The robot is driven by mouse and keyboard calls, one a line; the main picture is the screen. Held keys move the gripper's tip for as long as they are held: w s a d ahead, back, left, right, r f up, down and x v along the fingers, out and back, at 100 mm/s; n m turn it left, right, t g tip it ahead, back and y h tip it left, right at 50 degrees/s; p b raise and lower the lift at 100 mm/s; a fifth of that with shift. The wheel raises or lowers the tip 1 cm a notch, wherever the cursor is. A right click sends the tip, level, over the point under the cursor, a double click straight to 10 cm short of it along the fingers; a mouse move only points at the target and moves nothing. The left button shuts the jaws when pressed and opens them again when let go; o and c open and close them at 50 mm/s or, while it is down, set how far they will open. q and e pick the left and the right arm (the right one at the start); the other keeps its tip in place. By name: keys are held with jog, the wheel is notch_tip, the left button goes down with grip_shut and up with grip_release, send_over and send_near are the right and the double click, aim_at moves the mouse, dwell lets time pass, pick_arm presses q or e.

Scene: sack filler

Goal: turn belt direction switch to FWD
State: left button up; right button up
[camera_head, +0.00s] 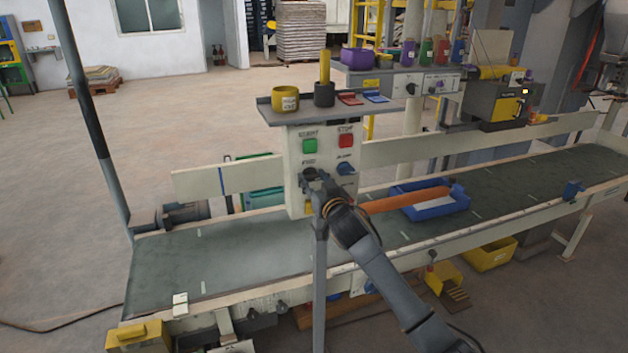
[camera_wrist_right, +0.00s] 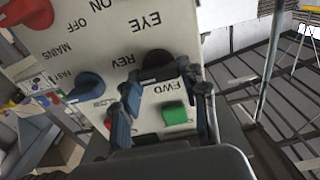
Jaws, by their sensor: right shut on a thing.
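The belt direction switch is a black knob (camera_wrist_right: 158,66) on the cream control panel (camera_wrist_right: 110,40), between the REV and FWD labels in the right wrist view, where the panel appears upside down. In the head view the black knob (camera_head: 309,173) sits on the panel (camera_head: 294,150) below the green START button (camera_head: 310,146). My right gripper (camera_head: 314,187) is at the knob, its fingers (camera_wrist_right: 166,92) on either side and shut on it. The fingers and the steep angle hide part of the knob, so I cannot tell its exact pointing. My left gripper is out of view.
A blue knob (camera_head: 345,168) and red STOP button (camera_head: 346,140) sit close on the right. A shelf (camera_head: 375,105) with cups overhangs the panel. An orange rod (camera_head: 405,199) and blue tray (camera_head: 440,207) are on the belt (camera_head: 240,255).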

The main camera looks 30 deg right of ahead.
jog(key=shift+n, duration=0.3)
jog(key=n+p, duration=0.2)
jog(key=n, duration=0.1)
jog(key=shift+r+n, duration=0.1)
jog(key=shift+n, duration=0.2)
jog(key=n+p, duration=0.1)
jog(key=n, duration=0.3)
jog(key=shift+a+n, duration=0.1)
jog(key=shift+n, duration=0.2)
jog(key=n+p, duration=0.1)
jog(key=n, duration=0.3)
jog(key=shift+p, duration=0.3)
jog(key=shift+f+n+p, duration=0.15)
jog(key=shift+n+p, duration=0.1)
jog(key=shift+n, duration=1)
jog(key=shift+f+n+p, duration=0.1)
jog(key=shift+n+p, duration=0.1)
jog(key=shift+n, duration=1.05)
jog(key=o, duration=1.1)
jog(key=shift+w+a, duration=0.1)
jog(key=shift+o, duration=0.2)
